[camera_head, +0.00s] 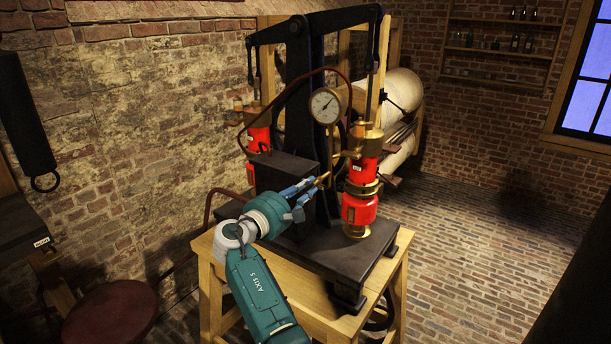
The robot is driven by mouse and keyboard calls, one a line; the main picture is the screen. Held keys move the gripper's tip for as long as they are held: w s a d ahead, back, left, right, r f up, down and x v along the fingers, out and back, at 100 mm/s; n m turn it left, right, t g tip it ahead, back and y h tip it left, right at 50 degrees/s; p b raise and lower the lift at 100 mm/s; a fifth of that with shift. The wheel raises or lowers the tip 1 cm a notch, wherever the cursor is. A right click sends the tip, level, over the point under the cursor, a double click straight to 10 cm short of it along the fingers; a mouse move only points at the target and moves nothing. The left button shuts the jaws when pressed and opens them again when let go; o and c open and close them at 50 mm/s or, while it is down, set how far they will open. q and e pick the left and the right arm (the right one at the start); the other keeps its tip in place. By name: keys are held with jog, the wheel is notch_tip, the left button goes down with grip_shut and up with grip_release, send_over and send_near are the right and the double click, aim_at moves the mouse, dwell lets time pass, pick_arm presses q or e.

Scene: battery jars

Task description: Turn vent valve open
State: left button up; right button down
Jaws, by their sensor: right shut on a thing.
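A black vacuum pump (296,120) with a rocking beam stands on a wooden stand. It has two red and brass cylinders; the nearer one (360,190) is right of my right gripper. My right arm reaches in from the bottom, and my right gripper (313,186) with blue fingers is at the pump's middle. It is shut on a small brass part (323,178), which looks like the vent valve's handle. The fingers hide much of it, so its exact angle cannot be told. My left gripper is not in view.
A round pressure gauge (325,106) sits above my right gripper, with a dark red hose (318,70) arching over it. The wooden stand (390,283) is below. A dark red round stool (110,312) is at lower left. The brick floor at right is clear.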

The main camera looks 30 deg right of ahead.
jog(key=shift+w+n+p, duration=0.1)
jog(key=shift+n+p, duration=4.15)
jog(key=shift+n, duration=0.05)
jog(key=c, duration=1.8)
grip_release()
jog(key=shift+o, duration=0.6)
jog(key=shift+d+f, duration=0.1)
jog(key=shift+f, duration=0.05)
jog(key=v, duration=1.2)
jog(key=shift+w+f, duration=0.1)
